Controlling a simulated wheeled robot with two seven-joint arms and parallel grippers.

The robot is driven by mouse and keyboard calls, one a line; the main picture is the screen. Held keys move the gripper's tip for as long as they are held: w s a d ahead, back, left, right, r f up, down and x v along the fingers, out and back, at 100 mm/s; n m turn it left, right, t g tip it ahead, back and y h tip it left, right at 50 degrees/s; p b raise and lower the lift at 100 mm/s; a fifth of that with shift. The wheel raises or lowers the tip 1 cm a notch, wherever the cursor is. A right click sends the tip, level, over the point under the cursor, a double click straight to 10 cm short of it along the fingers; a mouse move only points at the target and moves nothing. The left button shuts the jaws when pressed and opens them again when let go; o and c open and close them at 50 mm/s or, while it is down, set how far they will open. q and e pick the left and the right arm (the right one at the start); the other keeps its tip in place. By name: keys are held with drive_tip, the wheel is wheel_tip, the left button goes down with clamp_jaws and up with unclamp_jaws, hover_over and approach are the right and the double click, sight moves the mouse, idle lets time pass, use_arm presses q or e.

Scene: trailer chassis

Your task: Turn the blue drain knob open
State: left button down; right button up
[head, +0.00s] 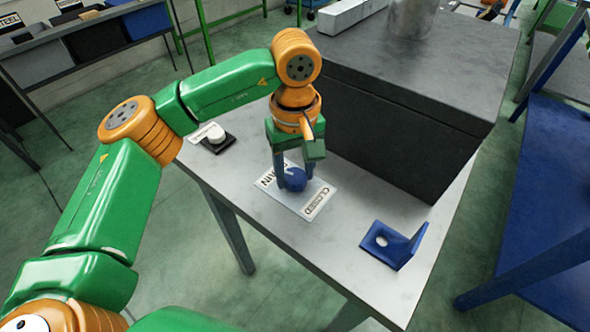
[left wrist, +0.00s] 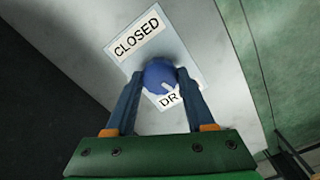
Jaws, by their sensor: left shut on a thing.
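The blue drain knob (head: 293,180) sits on a pale label plate on the grey table. In the left wrist view the knob (left wrist: 159,78) is round, with a light pointer mark on it. The plate (head: 290,206) carries a "CLOSED" label (head: 318,203) and a partly covered "DRAIN" label; the left wrist view shows only "DR" of it. My left gripper (head: 291,182) comes down from above, its two blue fingers on either side of the knob, shut on it. My right gripper is not in view.
A large dark block (head: 410,95) stands on the table just behind and right of my left gripper. A blue angle bracket (head: 395,244) lies at the right front. A white knob on a black base (head: 216,139) is at the left. The table's front edge is close.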

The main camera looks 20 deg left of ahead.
sight(295, 175)
use_arm(q)
drive_tip(key=shift+m, duration=1.6)
drive_tip(key=shift+c, duration=1.3)
unclamp_jaws()
wheel_tip(295, 175, up, 7)
drive_tip(key=shift+r, duration=0.1)
